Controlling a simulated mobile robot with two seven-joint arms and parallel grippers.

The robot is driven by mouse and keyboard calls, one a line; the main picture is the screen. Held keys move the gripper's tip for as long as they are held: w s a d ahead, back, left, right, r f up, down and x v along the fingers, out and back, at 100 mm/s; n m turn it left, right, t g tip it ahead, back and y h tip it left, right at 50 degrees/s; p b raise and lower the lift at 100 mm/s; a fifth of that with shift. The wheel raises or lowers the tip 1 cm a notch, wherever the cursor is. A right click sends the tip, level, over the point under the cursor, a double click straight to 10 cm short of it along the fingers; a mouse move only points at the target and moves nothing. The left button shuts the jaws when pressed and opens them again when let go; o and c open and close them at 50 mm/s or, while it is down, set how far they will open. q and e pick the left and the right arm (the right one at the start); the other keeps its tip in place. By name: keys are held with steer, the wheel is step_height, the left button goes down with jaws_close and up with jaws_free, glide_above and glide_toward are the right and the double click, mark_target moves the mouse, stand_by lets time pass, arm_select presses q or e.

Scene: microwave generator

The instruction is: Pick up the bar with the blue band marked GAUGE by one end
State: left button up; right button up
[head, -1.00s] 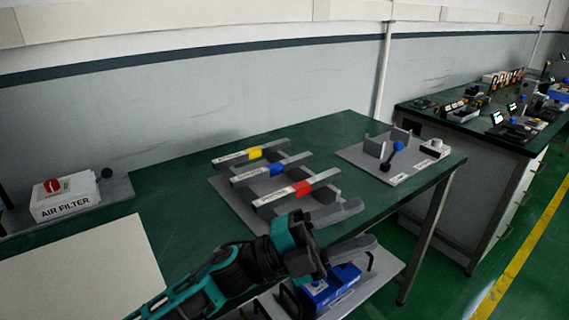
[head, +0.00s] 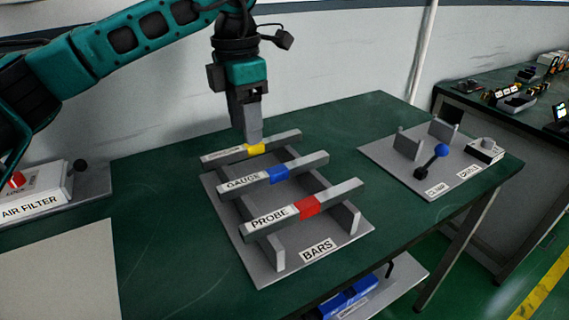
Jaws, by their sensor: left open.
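The GAUGE bar (head: 300,167) is grey with a blue band (head: 278,174) and a white GAUGE label at its left end. It lies across the two grey rails of the BARS rack (head: 318,250), between two other bars. The yellow-banded bar (head: 284,137) is behind it and the red-banded PROBE bar (head: 340,192) is in front. My left gripper (head: 253,140) points down above the yellow-banded bar, behind the GAUGE bar. It is open, with its fingers seen nearly edge-on. I cannot tell whether its tips touch the yellow band. My right gripper is not in view.
A plate with a blue-knobbed lever clamp (head: 432,160) stands at the right of the green table (head: 190,270). An AIR FILTER box (head: 35,196) is at the left. The table in front of the rack is clear. Another bench (head: 485,108) is at the far right.

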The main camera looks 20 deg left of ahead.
mark_target(245, 181)
arm_select(q)
steer(key=f, duration=0.8)
steer(key=a+f, duration=0.1)
steer(key=f, duration=0.3)
steer(key=shift+a+f+p, duration=0.1)
steer(key=shift+p, duration=0.25)
steer(key=shift+c, duration=0.4)
jaws_close()
